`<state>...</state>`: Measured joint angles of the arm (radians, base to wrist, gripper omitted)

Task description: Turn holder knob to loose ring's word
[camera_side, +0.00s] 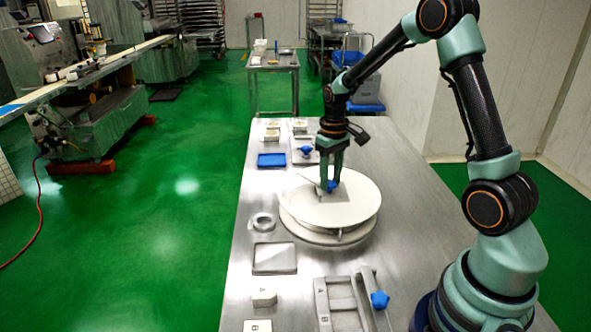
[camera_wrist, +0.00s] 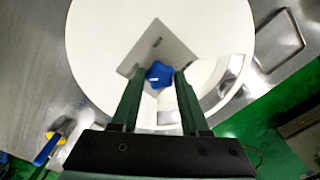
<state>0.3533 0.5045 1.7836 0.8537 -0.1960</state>
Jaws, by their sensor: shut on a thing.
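My gripper (camera_side: 331,186) is over the round white disc (camera_side: 345,210), with its fingers on a blue knob. In the wrist view the blue knob (camera_wrist: 158,74) sits between my fingertips (camera_wrist: 158,78). The knob stands on a grey square plate (camera_wrist: 150,47) on the disc, with a small dark slot and mark beside it. A loose grey ring (camera_side: 263,222) lies on the table left of the disc. Any word on the ring or plate is too small to read.
A grey tray (camera_side: 274,257) and white blocks marked A (camera_side: 264,297) and B (camera_side: 257,326) lie toward the front. A fixture with another blue knob (camera_side: 379,299) stands at front right. A blue tray (camera_side: 271,160) and a third blue knob (camera_side: 306,150) are behind the disc.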

